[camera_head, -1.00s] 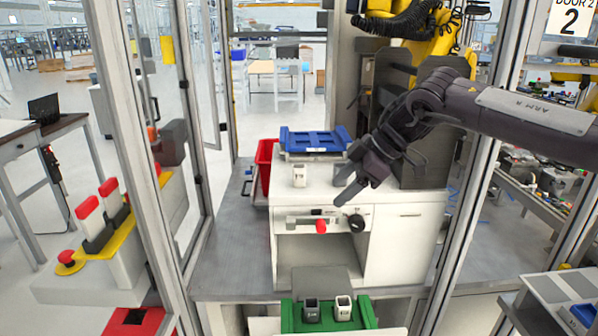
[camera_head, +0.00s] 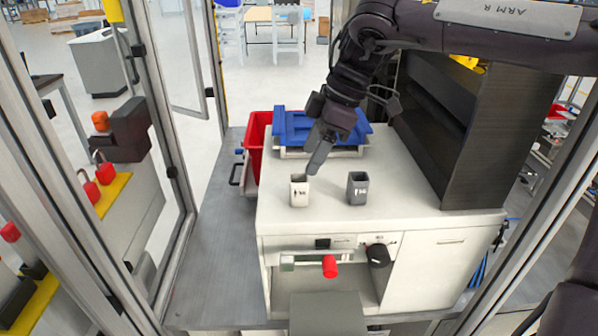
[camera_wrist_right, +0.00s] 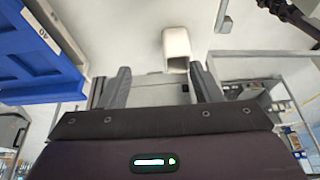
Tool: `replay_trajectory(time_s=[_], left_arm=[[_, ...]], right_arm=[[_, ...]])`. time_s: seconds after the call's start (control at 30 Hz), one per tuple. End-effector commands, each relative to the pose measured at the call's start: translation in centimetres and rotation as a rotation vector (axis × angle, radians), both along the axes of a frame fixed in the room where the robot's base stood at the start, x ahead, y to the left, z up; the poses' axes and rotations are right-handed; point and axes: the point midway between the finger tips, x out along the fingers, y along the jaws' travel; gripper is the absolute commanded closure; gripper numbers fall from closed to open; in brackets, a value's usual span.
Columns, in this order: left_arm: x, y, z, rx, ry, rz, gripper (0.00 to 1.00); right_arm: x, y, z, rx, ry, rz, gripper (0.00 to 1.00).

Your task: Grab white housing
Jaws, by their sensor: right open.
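The white housing (camera_head: 299,190) stands upright on the white cabinet top (camera_head: 410,226). A dark grey housing (camera_head: 357,188) stands to its right. My right gripper (camera_head: 317,158) is behind and slightly right of the white housing, with a finger pointing down toward its upper rim. In the right wrist view the open, empty gripper (camera_wrist_right: 164,85) has its two fingers apart. The white housing (camera_wrist_right: 176,43) shows there just beyond the fingertips, nearer the right finger, with its open end visible. I cannot tell whether a finger touches it. My left gripper is not in view.
A blue tray (camera_head: 290,128) lies at the back of the cabinet, beside a red bin (camera_head: 253,150). A dark upright panel (camera_head: 478,150) bounds the right side. A red knob (camera_head: 330,266) and a black knob (camera_head: 378,256) stick out at the front. The front cabinet top is clear.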

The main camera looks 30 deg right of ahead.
Motion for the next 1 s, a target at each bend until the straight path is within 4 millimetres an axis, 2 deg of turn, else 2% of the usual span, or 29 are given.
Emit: replay_trajectory(time_s=[0.13,0.27,0.43,0.6,0.8,0.9,1.0], left_arm=[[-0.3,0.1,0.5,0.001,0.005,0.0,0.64],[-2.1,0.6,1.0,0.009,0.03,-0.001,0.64],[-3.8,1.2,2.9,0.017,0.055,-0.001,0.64],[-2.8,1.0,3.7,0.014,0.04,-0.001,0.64],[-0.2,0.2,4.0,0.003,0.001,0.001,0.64],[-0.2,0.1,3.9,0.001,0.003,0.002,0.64],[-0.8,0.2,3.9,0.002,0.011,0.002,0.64]], right_arm=[[0.1,0.5,-1.0,0.0,0.004,0.005,0.42],[0.2,1.0,-2.3,0.001,0.004,0.003,0.42],[0.1,2.0,-4.2,0.002,0.006,0.003,0.42],[0.4,2.7,-6.5,-0.001,0.003,0.001,0.42],[0.5,2.9,-7.2,0.0,-0.001,0.0,0.42],[0.5,2.9,-7.1,-0.001,-0.001,0.001,0.42],[0.5,2.9,-7.1,-0.001,-0.001,0.001,0.54]])
